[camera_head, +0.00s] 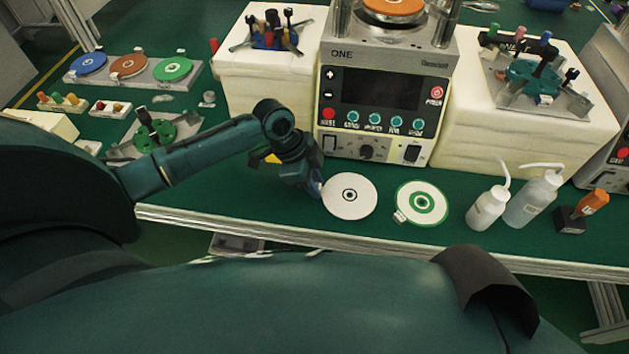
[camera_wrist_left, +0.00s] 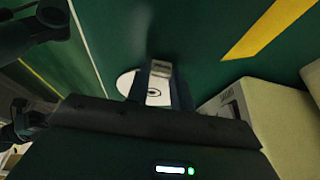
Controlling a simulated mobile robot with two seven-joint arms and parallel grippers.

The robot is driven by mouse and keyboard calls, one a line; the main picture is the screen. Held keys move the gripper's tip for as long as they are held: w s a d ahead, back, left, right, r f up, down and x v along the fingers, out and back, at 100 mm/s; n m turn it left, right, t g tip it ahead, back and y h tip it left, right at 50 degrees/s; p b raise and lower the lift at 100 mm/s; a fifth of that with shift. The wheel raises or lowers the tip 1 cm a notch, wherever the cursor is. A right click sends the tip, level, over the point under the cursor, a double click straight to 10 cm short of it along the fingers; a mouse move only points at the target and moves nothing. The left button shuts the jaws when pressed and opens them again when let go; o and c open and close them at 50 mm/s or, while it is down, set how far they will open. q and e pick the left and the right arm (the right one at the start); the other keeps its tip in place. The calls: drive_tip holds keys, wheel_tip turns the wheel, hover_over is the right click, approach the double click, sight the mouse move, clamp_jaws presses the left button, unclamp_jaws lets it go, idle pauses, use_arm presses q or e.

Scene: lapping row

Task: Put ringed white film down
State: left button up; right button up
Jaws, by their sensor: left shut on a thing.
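The ringed white film (camera_head: 349,208) is a round white disc with a black ring around its centre. It is level at the green bench top, in front of the machine; I cannot tell if it rests fully on the bench. My left gripper (camera_head: 318,188) is shut on its left edge. In the left wrist view, the film (camera_wrist_left: 126,84) shows behind the fingers of my left gripper (camera_wrist_left: 160,70), which hide part of it. My right gripper is not in view.
A white disc with a green rim (camera_head: 438,204) lies just right of the film. Two wash bottles (camera_head: 487,208) and an orange-handled tool (camera_head: 592,203) stand further right. The machine (camera_head: 378,138) stands close behind. The bench's front edge (camera_head: 400,243) is near.

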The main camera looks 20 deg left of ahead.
use_arm(q)
drive_tip(key=shift+f, duration=0.25)
drive_tip(key=o, duration=0.9)
drive_tip(key=shift+o, duration=0.2)
drive_tip(key=v, duration=1.2)
drive_tip(key=shift+r, duration=0.15)
